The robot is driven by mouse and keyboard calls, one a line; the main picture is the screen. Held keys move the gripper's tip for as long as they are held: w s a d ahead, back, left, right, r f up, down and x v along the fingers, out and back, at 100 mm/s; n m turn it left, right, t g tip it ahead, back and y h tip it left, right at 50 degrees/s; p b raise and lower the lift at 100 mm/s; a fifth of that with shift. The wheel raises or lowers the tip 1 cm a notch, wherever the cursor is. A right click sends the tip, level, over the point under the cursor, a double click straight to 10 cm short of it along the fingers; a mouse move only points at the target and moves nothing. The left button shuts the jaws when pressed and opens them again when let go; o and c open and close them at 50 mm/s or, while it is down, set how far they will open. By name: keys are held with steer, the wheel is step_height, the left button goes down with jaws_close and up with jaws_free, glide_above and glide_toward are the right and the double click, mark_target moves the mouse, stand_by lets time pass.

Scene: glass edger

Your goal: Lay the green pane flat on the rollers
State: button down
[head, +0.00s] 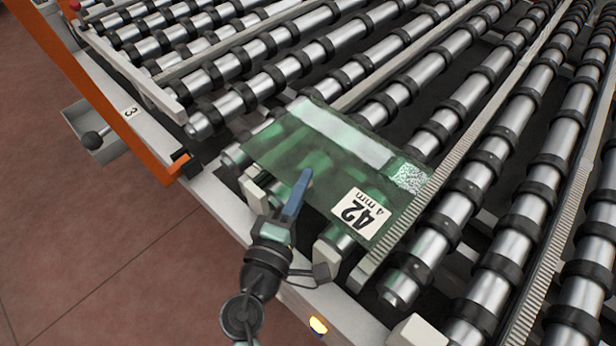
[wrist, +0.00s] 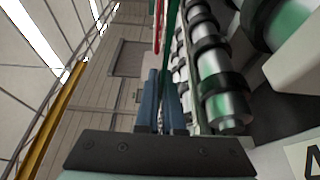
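The green pane (head: 318,165) is see-through and carries a label reading 42, 4 mm, a speckled code patch and a pale band. It is over the near ends of the rollers (head: 475,180) in the head view, close to flat. I cannot tell for sure whether it touches them. My gripper (head: 297,195) has blue fingers at the pane's near edge. In the wrist view the fingers (wrist: 163,100) stand close together on either side of the pane, seen edge-on as a thin green strip (wrist: 172,45). The lower finger is hidden in the head view.
Toothed strips (head: 545,240) and pale rails run between the rollers. The grey front frame (head: 220,205) has pale blocks and a lit yellow lamp (head: 318,325). The red floor is clear.

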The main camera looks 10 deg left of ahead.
step_height(320, 180, down, 6)
steer(key=b, duration=0.4)
steer(key=shift+b, duration=0.4)
steer(key=shift+w+f, duration=0.1)
stand_by(0.4)
